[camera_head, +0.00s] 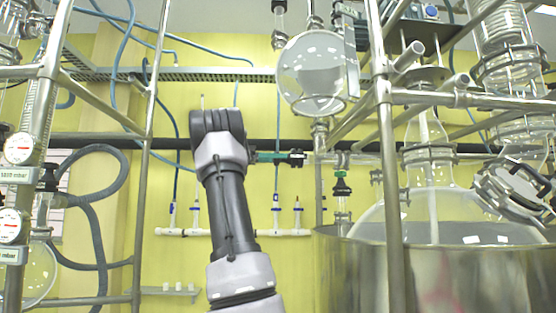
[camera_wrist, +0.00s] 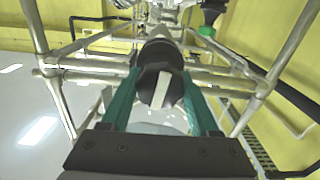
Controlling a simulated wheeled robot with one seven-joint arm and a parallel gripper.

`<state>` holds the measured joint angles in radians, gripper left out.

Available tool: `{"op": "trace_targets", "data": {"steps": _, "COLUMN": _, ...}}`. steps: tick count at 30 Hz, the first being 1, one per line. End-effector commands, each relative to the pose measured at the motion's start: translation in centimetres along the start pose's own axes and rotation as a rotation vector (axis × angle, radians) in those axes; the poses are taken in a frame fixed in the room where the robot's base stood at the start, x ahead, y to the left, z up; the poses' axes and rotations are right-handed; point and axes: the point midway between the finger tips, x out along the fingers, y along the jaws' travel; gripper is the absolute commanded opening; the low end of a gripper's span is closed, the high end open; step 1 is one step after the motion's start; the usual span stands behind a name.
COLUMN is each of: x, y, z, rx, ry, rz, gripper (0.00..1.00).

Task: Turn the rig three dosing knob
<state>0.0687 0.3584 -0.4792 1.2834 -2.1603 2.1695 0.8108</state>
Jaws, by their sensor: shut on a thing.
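The dosing knob (camera_wrist: 146,84) is black and round with a pale bar across its face, in the middle of the wrist view. My gripper (camera_wrist: 161,82) has its two teal fingers on either side of the knob, shut on it. In the head view my gripper (camera_head: 279,157) reaches right from the arm's end to the dark knob (camera_head: 297,158) at the glass fitting below the round flask. The fingers hide the knob's sides.
A metal frame post (camera_head: 390,180) and a large steel vessel (camera_head: 460,280) stand right of the knob. A round glass flask (camera_head: 312,70) hangs above it. A white rail (camera_head: 235,232) with several blue-topped taps runs along the yellow wall. Another frame with gauges (camera_head: 18,149) stands left.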

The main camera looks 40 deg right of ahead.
Motion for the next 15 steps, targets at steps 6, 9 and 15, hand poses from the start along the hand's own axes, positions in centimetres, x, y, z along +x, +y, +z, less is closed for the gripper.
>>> {"op": "trace_targets", "data": {"steps": 6, "x": -0.16, "y": -0.08, "z": -0.06, "rx": -0.194, "ry": 0.003, "rz": -0.003, "gripper": 0.06}}
{"op": "trace_targets", "data": {"steps": 9, "x": -0.14, "y": -0.09, "z": -0.08, "rx": -0.289, "ry": 0.004, "rz": -0.002, "gripper": 0.06}}
{"op": "trace_targets", "data": {"steps": 15, "x": -0.15, "y": -0.11, "z": -0.08, "rx": -0.48, "ry": 0.004, "rz": -0.002, "gripper": 0.06}}
